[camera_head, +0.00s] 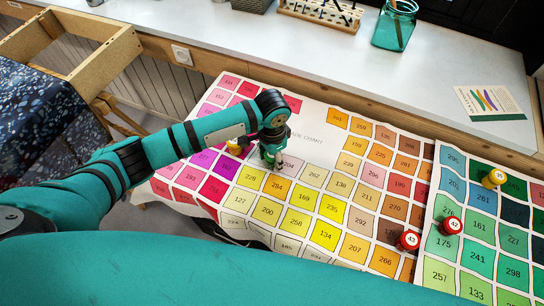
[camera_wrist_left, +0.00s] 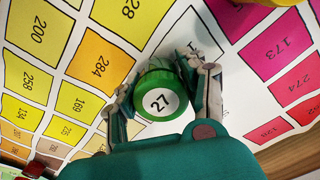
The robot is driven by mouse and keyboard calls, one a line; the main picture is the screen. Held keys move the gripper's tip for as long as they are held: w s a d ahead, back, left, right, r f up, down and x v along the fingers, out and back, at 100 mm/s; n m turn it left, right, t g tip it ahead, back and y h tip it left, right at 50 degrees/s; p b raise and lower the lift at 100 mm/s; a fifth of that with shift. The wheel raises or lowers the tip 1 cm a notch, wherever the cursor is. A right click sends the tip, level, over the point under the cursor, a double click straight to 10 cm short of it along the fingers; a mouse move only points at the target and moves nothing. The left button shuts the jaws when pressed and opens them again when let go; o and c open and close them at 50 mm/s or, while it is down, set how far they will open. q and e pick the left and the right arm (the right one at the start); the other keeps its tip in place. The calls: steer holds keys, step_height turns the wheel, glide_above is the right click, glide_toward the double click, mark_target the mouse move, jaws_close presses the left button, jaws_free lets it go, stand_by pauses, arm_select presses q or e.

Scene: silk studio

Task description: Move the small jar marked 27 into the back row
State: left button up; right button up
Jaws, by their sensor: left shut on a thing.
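The small jar marked 27 (camera_wrist_left: 160,100) has a green lid with a white number disc and sits between the fingers of my left gripper (camera_wrist_left: 163,88) in the left wrist view. My left gripper (camera_head: 271,157) is shut on it, low over the colour chart (camera_head: 318,118) in the head view, close to the square 204. The jar is mostly hidden by the gripper there. I cannot tell whether its base touches the chart. My right gripper is in neither view.
A yellow-topped jar (camera_head: 235,147) stands just left of my left gripper. Red-topped jars 42 (camera_head: 408,241) and 43 (camera_head: 452,226) and a yellow-topped jar (camera_head: 494,178) stand to the right. A pale ledge (camera_head: 300,65) with a teal glass jar (camera_head: 394,27) runs along the back.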

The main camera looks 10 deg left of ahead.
arm_select(q)
steer(key=shift+f, duration=0.2)
steer(key=shift+f, duration=0.15)
steer(key=o, duration=1.2)
step_height(320, 180, up, 12)
steer(key=shift+r, duration=0.2)
